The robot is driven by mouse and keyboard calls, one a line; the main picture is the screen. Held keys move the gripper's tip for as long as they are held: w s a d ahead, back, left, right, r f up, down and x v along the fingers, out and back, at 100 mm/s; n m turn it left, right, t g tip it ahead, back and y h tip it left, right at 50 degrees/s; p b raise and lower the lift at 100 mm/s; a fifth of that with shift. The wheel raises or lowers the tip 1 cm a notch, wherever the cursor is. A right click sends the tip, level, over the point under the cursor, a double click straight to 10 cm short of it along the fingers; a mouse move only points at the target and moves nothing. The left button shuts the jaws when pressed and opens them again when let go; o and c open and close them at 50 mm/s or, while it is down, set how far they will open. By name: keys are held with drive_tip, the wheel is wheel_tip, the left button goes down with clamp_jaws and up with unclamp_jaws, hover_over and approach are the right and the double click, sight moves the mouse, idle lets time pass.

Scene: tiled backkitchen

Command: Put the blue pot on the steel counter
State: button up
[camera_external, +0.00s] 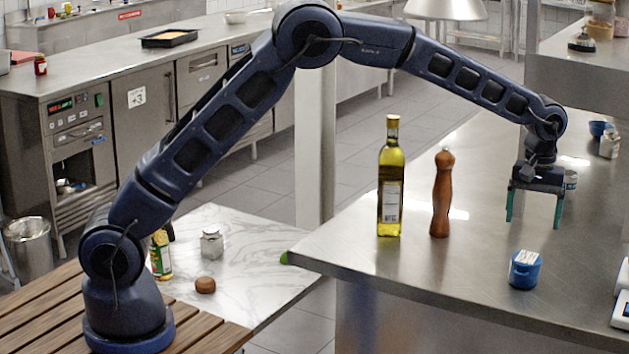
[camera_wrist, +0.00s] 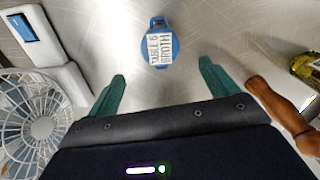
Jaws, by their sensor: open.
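The blue pot (camera_external: 525,270) stands upright on the steel counter (camera_external: 440,285), near its front edge. A white label with dark print covers its top. In the wrist view the blue pot (camera_wrist: 160,46) lies ahead of the fingers, about midway between them, and the label reads "TABLE 6 BROTH". My gripper (camera_external: 534,220) is open and empty above the counter, apart from the pot. Its two green fingers also show in the wrist view (camera_wrist: 162,82), spread wide with nothing between them.
An oil bottle (camera_external: 391,190) and a brown pepper mill (camera_external: 441,195) stand left of my gripper. A scale (camera_external: 621,305) is at the right edge. A white wire-guarded fan-like object (camera_wrist: 38,125) shows in the wrist view. Counter around the pot is clear.

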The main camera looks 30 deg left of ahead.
drive_tip(key=w+a+r, duration=0.2)
drive_tip(key=a+r, duration=0.4)
drive_tip(key=a, duration=0.4)
drive_tip(key=w+a+r, duration=0.1)
drive_tip(key=a+r, duration=0.5)
drive_tip(key=a, duration=0.3)
drive_tip(key=s+a+r+t+h, duration=0.1)
drive_tip(key=s+a+r, duration=0.25)
drive_tip(key=a, duration=0.65)
drive_tip(key=s+a+r+t, duration=0.15)
drive_tip(key=a+r, duration=0.35)
drive_tip(key=a, duration=0.6)
drive_tip(key=s+a+r+m, duration=0.1)
drive_tip(key=s+a, duration=1.1)
drive_tip(key=a, duration=0.4)
drive_tip(key=s+a+f+t, duration=0.1)
drive_tip(key=s+a+f, duration=0.2)
drive_tip(key=s, duration=0.5)
drive_tip(key=s+a+f+t+y, duration=0.1)
drive_tip(key=s+a+f, duration=0.2)
drive_tip(key=s+a, duration=0.3)
drive_tip(key=shift+s+a+m, duration=0.3)
drive_tip(key=shift+s+m, duration=0.1)
drive_tip(key=shift+s, duration=0.45)
